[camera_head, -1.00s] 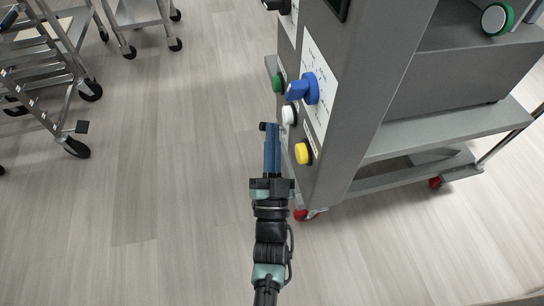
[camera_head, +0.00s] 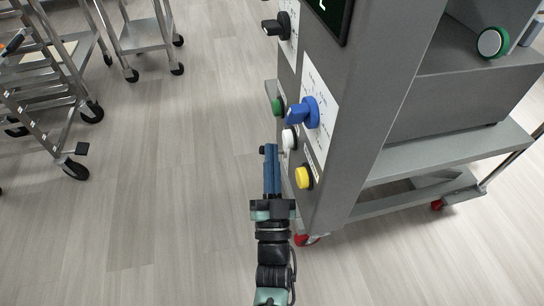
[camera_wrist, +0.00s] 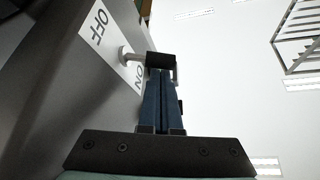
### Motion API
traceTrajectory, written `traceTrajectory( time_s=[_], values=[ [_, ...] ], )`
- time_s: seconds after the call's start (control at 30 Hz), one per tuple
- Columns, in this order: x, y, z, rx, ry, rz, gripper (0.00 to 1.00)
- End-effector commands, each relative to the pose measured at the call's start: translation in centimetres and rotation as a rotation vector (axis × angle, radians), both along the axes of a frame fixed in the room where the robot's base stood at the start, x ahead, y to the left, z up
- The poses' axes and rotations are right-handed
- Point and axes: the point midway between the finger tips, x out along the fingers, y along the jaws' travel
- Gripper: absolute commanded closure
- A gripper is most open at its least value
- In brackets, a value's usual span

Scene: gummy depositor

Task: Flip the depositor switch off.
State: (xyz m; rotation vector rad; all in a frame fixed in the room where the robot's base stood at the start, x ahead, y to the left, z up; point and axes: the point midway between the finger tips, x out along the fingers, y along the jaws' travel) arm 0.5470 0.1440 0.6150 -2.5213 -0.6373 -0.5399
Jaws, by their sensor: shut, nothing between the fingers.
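The depositor (camera_head: 375,120) is a tall grey machine at right in the head view. In the wrist view its switch is a pale lever (camera_wrist: 134,55) with a black end (camera_wrist: 160,60), standing out from a white plate between the OFF label (camera_wrist: 98,26) and the ON label (camera_wrist: 139,75). Which label the lever leans to is hard to tell. My gripper (camera_head: 271,147) has its blue fingers shut and empty. In the wrist view the fingertips (camera_wrist: 164,72) are right at the black end; contact is unclear. In the head view a small black tip (camera_head: 262,149) shows beside the fingertips.
The panel beside my gripper carries a blue knob (camera_head: 304,111), a black knob (camera_head: 277,25), and green (camera_head: 278,107), white (camera_head: 289,139) and yellow (camera_head: 303,178) buttons. Wheeled metal racks (camera_head: 50,85) stand at left. The floor between is clear.

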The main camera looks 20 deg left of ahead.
Motion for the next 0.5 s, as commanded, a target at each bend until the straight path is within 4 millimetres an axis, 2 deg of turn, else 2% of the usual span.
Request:
traceTrajectory(
  time_s=[0.5],
  values=[
    [-0.11, 0.18, -0.44, -0.083, -0.058, 0.000, 1.00]
  ],
)
